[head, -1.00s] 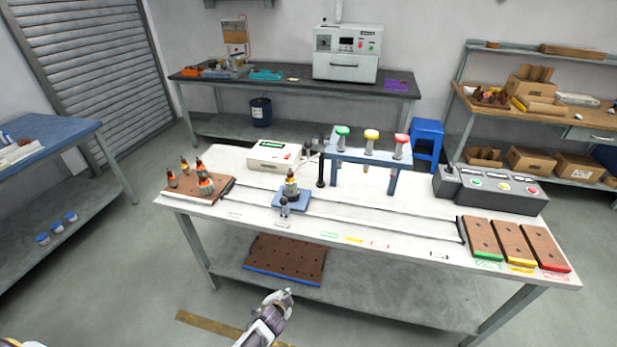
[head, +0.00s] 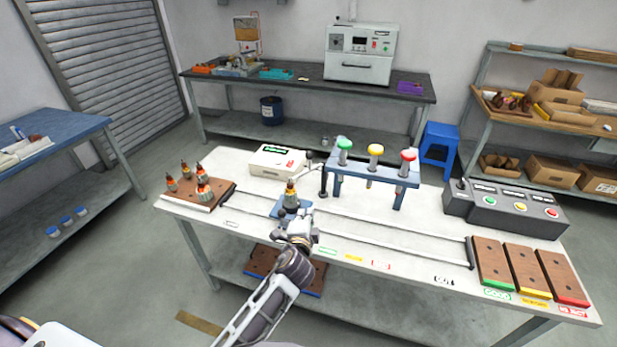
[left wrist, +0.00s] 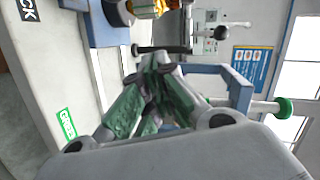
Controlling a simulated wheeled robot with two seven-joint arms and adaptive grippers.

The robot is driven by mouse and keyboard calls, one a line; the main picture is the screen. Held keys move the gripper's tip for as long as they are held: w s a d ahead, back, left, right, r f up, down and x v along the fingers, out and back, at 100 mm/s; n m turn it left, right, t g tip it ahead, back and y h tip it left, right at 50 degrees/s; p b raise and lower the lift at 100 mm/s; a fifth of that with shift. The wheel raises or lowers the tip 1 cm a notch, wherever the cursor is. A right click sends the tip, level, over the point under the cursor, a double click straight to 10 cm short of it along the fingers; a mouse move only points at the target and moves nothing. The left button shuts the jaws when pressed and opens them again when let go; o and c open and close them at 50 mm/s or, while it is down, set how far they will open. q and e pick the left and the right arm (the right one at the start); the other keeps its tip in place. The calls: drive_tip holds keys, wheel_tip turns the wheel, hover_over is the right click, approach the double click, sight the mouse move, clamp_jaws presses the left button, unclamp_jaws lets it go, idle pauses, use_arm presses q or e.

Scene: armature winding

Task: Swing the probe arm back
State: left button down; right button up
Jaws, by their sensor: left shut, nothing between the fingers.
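The probe arm (head: 311,164) sits by its upright dark post (head: 323,182), behind the blue fixture block (head: 283,207). An armature (head: 291,191) with an orange winding stands upright on that block. My left gripper (head: 299,222) is over the front of the table, in front of the block and partly covering it. Its fingers (left wrist: 158,66) are shut and empty in the left wrist view. A dark rod with a black ball knob (left wrist: 220,32) shows beyond the fingertips there. I cannot tell whether the probe tip touches the armature. My right gripper is not in view.
A white meter box (head: 277,160) stands behind the block. A blue stand (head: 372,180) with green, yellow and red-topped plungers is to the right. A wooden board (head: 222,194) with several armatures is at left. Two rails run right toward wooden trays (head: 524,270).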

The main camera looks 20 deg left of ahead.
use_arm(q)
drive_tip(key=shift+m+t, duration=0.5)
drive_tip(key=shift+t, duration=0.1)
drive_tip(key=r, duration=0.1)
drive_tip(key=w+r, duration=0.1)
drive_tip(key=r, duration=0.1)
drive_tip(key=d+r, duration=0.1)
drive_tip(key=r, duration=0.1)
drive_tip(key=shift+w, duration=0.15)
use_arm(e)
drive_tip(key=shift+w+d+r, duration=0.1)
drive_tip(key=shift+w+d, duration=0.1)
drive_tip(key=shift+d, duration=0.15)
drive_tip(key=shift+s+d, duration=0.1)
use_arm(q)
drive_tip(key=shift+w, duration=0.1)
drive_tip(key=a+p+x, duration=0.2)
drive_tip(key=a+x, duration=0.1)
drive_tip(key=x, duration=0.9)
drive_tip(key=shift+f, duration=0.3)
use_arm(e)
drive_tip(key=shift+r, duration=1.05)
